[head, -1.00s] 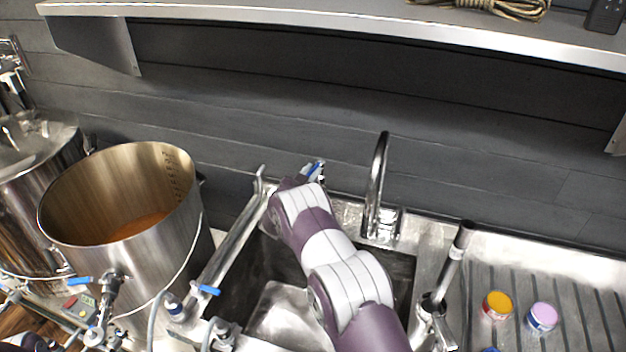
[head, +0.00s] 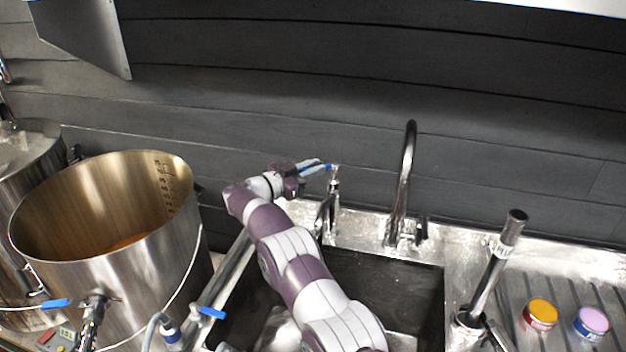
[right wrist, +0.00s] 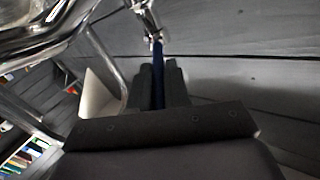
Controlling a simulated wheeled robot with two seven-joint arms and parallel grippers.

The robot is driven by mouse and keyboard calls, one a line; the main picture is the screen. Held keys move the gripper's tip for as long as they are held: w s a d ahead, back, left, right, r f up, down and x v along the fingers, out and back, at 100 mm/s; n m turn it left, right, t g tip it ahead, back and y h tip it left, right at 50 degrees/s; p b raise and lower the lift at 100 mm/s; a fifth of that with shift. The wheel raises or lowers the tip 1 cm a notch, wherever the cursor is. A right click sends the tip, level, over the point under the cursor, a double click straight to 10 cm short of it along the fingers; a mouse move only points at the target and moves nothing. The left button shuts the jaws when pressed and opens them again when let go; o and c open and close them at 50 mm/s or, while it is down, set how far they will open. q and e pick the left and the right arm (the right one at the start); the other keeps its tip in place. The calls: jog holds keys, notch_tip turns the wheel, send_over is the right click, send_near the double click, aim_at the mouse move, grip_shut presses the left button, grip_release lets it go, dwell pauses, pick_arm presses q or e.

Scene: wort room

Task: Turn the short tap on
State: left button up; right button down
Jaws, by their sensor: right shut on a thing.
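The short tap (head: 331,208) is a chrome tap at the back rim of the sink, left of the tall curved spout. Its blue lever (head: 327,167) is at its top and points left toward my gripper. My right gripper (head: 309,168) reaches in from the left side of the tap and is shut on the blue lever. In the right wrist view the blue lever (right wrist: 158,72) lies between the two dark fingers, with the chrome tap top (right wrist: 147,20) just beyond them. I see no water stream, though my arm covers part of the sink. My left gripper is out of view.
A tall curved faucet (head: 407,175) stands right of the short tap. The dark sink (head: 385,275) lies below. A large steel pot (head: 135,280) stands at left. An upright metal pipe (head: 497,265) and two small jars, orange (head: 541,315) and lilac (head: 592,323), are at right.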

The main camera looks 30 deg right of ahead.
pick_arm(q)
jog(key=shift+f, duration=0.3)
pick_arm(e)
jog(key=shift+f, duration=0.3)
jog(key=c, duration=1.2)
grip_release()
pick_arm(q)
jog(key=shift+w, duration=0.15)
pick_arm(e)
jog(key=shift+o, duration=0.4)
jog(key=shift+w, duration=0.15)
